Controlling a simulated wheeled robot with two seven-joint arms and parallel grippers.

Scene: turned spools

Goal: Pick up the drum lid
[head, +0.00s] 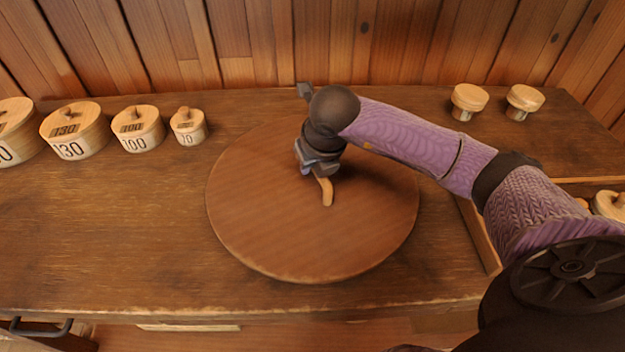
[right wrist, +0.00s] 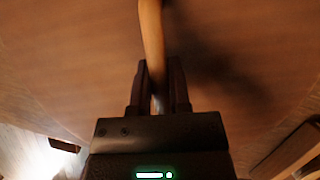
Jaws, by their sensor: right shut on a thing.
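The drum lid (head: 270,225) is a large round brown wooden disc in the middle of the bench in the head view. A slim pale wooden handle (head: 327,192) stands out from it, and the handle also shows in the right wrist view (right wrist: 152,40). My right gripper (head: 320,172) is over the lid, shut on the handle, with a finger on each side of it in the right wrist view (right wrist: 160,85). I cannot tell whether the lid rests on the bench or is slightly raised. My left gripper is not in view.
Several small lidded wooden drums, such as one marked 130 (head: 75,133) and one marked 100 (head: 138,130), stand at the back left. Two pale spools (head: 468,98) (head: 524,100) stand at the back right. A low-walled tray (head: 477,235) is at the right. The front left of the bench (head: 120,230) is clear.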

